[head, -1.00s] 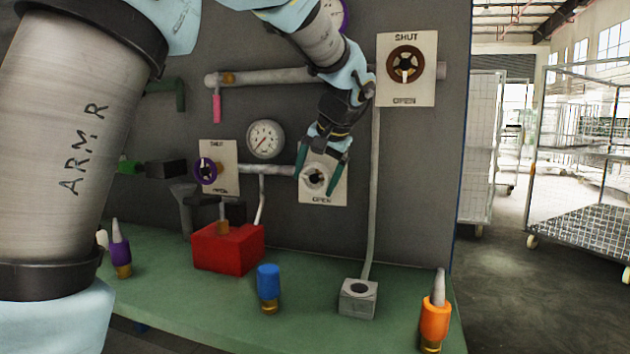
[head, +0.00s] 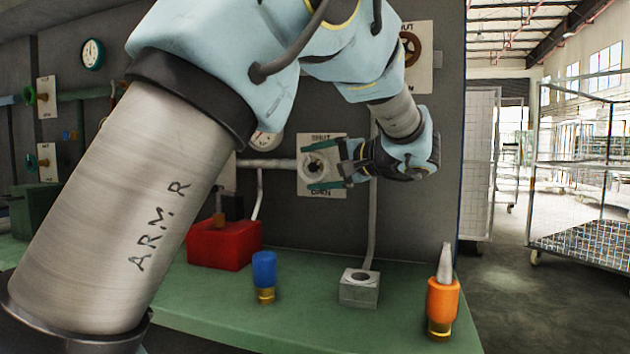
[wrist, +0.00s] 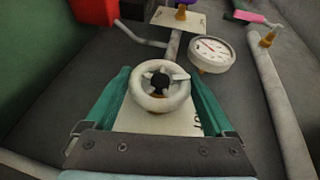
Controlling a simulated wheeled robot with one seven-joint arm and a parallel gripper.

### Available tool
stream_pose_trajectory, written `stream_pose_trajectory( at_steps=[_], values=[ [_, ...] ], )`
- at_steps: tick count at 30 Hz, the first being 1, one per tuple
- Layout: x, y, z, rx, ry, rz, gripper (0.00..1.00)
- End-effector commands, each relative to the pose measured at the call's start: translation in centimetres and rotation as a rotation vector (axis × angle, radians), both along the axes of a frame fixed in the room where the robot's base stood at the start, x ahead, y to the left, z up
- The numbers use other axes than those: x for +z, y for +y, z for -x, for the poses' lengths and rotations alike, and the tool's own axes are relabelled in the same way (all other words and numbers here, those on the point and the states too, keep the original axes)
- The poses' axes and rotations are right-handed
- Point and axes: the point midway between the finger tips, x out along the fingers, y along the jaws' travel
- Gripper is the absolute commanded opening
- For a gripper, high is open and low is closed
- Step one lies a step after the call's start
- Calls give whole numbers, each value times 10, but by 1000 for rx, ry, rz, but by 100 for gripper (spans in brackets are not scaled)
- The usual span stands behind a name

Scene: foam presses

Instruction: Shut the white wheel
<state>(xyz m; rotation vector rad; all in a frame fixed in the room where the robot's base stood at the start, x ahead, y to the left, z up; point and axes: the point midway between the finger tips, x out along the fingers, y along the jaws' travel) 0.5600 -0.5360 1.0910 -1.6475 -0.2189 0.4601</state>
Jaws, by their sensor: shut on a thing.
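The white wheel (head: 316,166) is mounted on a pale plate (head: 304,187) on the grey wall, marked SHUT above and OPEN below. My gripper (head: 324,168) reaches it from the right, its green fingers above and below the wheel. In the wrist view the white wheel (wrist: 148,101) has a dark hub and lies between the fingers of my gripper (wrist: 160,78), shut on its rim. A pale spoke points right there, towards partly hidden lettering on the plate (wrist: 135,122). The wheel's exact setting is hard to tell.
A gauge (wrist: 211,54) and pipes are close to the wheel. Below, the green bench (head: 310,318) holds a red box (head: 222,247), a blue-capped piece (head: 264,272), a grey block (head: 359,288) and an orange piece (head: 442,303). Open floor lies to the right.

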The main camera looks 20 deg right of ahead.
Motion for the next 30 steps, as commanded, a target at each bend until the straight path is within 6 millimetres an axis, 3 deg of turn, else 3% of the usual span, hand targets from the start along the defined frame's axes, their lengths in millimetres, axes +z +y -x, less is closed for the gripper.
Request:
stream_pose_trajectory(
  at_steps=[12,30],
  values=[
    [-4,-1,0,-2,-201,-217,33],
    [-2,0,0,-1,-270,-292,33]
  ],
)
